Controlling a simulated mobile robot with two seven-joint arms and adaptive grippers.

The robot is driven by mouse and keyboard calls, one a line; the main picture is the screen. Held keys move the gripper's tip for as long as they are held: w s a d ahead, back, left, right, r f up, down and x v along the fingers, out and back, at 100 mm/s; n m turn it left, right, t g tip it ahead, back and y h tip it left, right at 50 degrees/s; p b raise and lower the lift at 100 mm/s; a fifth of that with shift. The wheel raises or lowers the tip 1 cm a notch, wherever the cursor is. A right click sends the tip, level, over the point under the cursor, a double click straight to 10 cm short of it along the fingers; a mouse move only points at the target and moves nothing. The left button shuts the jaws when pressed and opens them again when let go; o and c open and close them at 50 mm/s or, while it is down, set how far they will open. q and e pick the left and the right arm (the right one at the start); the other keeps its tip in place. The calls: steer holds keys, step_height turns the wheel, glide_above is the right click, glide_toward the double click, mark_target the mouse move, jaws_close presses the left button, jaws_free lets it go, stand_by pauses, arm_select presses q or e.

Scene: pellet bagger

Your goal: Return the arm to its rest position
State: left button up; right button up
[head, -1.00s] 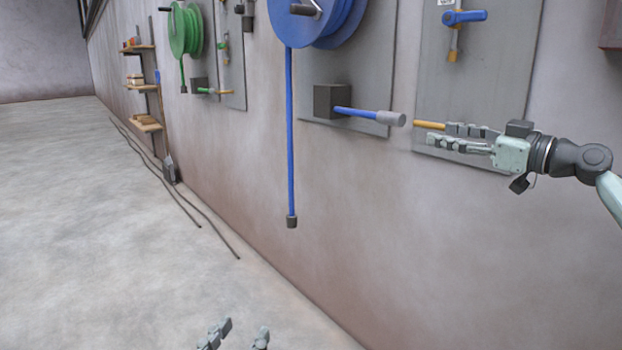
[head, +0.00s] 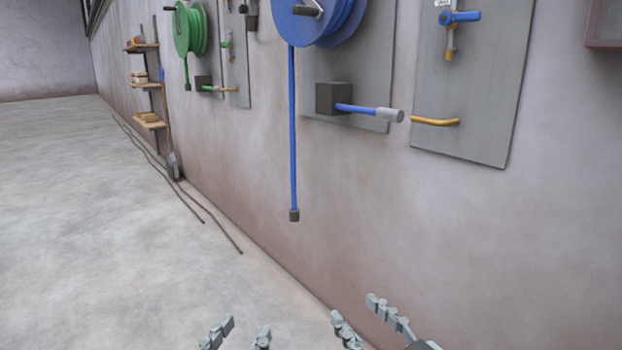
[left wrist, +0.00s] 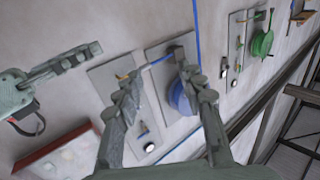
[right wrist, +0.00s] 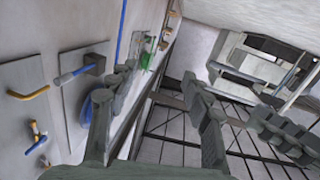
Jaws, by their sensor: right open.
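My right gripper (head: 362,313) is low at the bottom of the head view, its fingers spread and empty. In the right wrist view its two fingers (right wrist: 163,88) stand apart with nothing between them. My left gripper (head: 240,335) is just left of it at the bottom edge. In the left wrist view its fingers (left wrist: 165,95) are apart and empty. The right gripper also shows at the left of the left wrist view (left wrist: 70,65). The yellow handle (head: 436,122) on the right wall panel is free, well above both grippers.
The blue hose reel (head: 318,20) hangs on the wall, its hose (head: 293,140) dangling. A blue rod with a grey tip (head: 390,115) sticks out from a dark box (head: 333,98). A green reel (head: 188,30) and shelves (head: 148,87) are farther left. The floor at left is open.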

steer(key=s+d+r+m+t+h, duration=0.2)
steer(key=s+r+m, duration=0.1)
steer(key=s, duration=0.4)
arm_select(q)
steer(key=s+a+f+g+y+p, duration=0.1)
steer(key=a+f+g+y+p, duration=0.2)
steer(key=f, duration=0.5)
steer(key=a+f+g+y+p, duration=0.1)
steer(key=a+f+g+p, duration=0.25)
steer(key=f, duration=0.55)
arm_select(e)
steer(key=s+d+f+g+h, duration=0.15)
steer(key=d+f+g, duration=0.25)
steer(key=f, duration=0.4)
steer(key=d+f+g+h, duration=0.3)
steer(key=f, duration=0.6)
arm_select(q)
steer(key=s+a+f+n+g+y+p, duration=0.2)
steer(key=s+a+f+g+p, duration=0.1)
steer(key=s+a+f+g, duration=0.5)
steer(key=s+a+f, duration=0.3)
steer(key=shift+s+y, duration=0.15)
steer(key=shift+y, duration=0.25)
arm_select(e)
steer(key=s+d+f+m+g+h, duration=0.1)
steer(key=s+d+f+g+h, duration=0.2)
steer(key=s+d+f+g, duration=0.4)
steer(key=s+d+f, duration=0.3)
steer(key=s+f, duration=0.1)
steer(key=shift+m+g, duration=0.3)
